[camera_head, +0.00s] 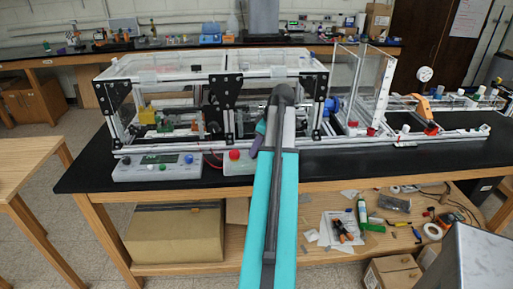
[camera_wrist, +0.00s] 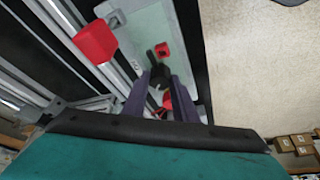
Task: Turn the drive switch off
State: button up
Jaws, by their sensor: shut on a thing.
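A pale control box (camera_wrist: 150,35) fills the top middle of the wrist view. In the head view my arm hides the right of the box (camera_head: 237,167).
A clear-panelled extrusion frame (camera_head: 172,78) stands on the black bench (camera_head: 90,172) right behind the box. Another control box (camera_head: 157,168) with a display and knobs sits to the left. The bench's front edge is close. A lower shelf holds a carton (camera_head: 175,232) and loose tools.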

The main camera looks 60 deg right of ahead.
jog(key=o, duration=1)
jog(key=shift+o, duration=0.2)
jog(key=b+v, duration=0.2)
jog(key=v, duration=1.1)
jog(key=shift+s+r, duration=0.2)
jog(key=shift+r, duration=0.15)
jog(key=shift+d, duration=0.1)
